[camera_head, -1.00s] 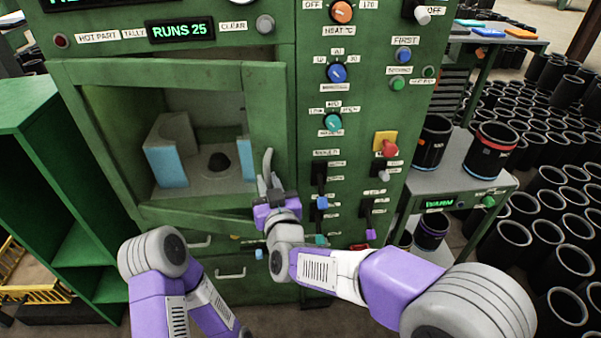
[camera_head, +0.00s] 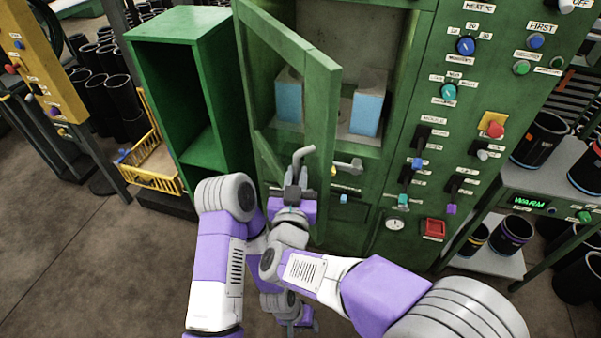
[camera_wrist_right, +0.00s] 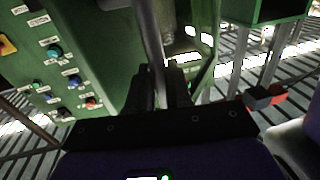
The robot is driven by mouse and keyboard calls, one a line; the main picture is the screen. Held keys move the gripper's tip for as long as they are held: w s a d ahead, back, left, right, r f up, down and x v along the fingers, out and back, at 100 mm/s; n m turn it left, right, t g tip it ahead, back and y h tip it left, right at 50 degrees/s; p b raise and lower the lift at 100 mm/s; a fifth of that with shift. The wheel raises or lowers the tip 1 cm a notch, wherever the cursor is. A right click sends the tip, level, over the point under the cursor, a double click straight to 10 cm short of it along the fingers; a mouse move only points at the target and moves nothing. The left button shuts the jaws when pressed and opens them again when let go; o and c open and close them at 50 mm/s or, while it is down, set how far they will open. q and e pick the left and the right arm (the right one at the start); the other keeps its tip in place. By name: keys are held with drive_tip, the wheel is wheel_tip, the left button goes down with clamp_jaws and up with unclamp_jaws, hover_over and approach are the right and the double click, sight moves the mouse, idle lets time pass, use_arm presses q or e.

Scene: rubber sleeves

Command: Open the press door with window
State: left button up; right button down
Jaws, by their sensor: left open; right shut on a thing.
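The press door (camera_head: 322,125) is a green frame around a window. In the head view it stands swung out partway, its free edge toward me and its far side toward the left. Behind it the press chamber shows blue-and-grey blocks (camera_head: 367,105). My right gripper (camera_head: 296,185) is shut on the door's grey bent handle (camera_head: 303,154). The wrist view shows the dark fingers (camera_wrist_right: 160,88) closed around the handle bar (camera_wrist_right: 148,35). My left gripper (camera_head: 292,312) is open and empty, low below the right one and partly hidden by my arms.
A green open cabinet (camera_head: 190,40) stands left of the door, near its swing. A yellow basket (camera_head: 150,175) is beyond it. The control panel (camera_head: 460,110) is at right, beside a shelf with black sleeves (camera_head: 538,138). The floor at lower left is clear.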

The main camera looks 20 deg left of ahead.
drive_tip(key=shift+a+r, duration=0.2)
drive_tip(key=shift+a, duration=0.05)
drive_tip(key=c, duration=1.5)
unclamp_jaws()
drive_tip(key=shift+o, duration=1.3)
drive_tip(key=shift+w+a, duration=0.1)
drive_tip(key=shift+a, duration=0.05)
drive_tip(key=shift+o, duration=0.3)
drive_tip(key=shift+w+a+f, duration=0.1)
drive_tip(key=shift+a+f, duration=0.05)
drive_tip(key=shift+f, duration=0.05)
drive_tip(key=shift+s+d, duration=0.2)
drive_tip(key=shift+d, duration=0.05)
drive_tip(key=v, duration=0.7)
drive_tip(key=shift+p, duration=0.35)
drive_tip(key=shift+s+r, duration=0.1)
drive_tip(key=shift+s, duration=0.05)
